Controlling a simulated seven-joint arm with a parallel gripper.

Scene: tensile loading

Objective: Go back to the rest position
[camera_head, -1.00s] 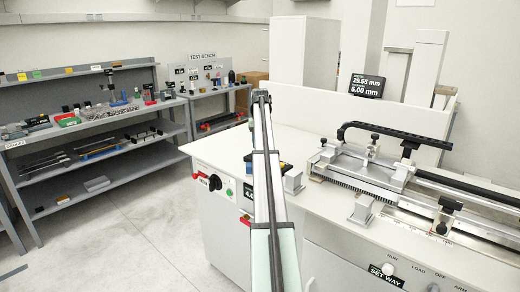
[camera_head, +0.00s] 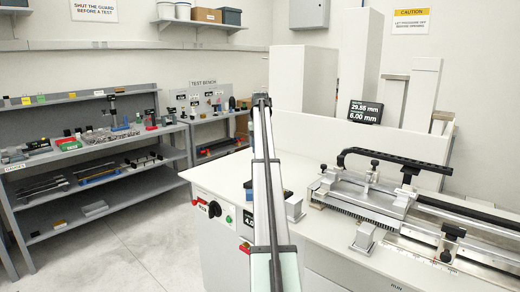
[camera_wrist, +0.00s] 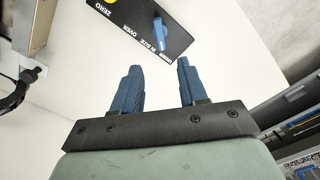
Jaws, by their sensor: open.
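My gripper (camera_wrist: 158,88) shows in the wrist view with its two blue fingers apart and nothing between them. It is over the white bench top (camera_wrist: 225,45), close to a black label panel (camera_wrist: 155,28) with a blue lever, which lies beyond the fingertips. In the head view my arm stretches forward over the left part of the white machine bench (camera_head: 315,135). The fingers are hidden behind the arm there.
The tensile machine (camera_head: 390,195) with a black handle bar lies on the bench at the right. A small grey block (camera_head: 365,238) stands at its front. A display (camera_head: 364,113) reads 29.55 mm and 6.00 mm. Grey shelves (camera_head: 90,155) with parts stand at the left.

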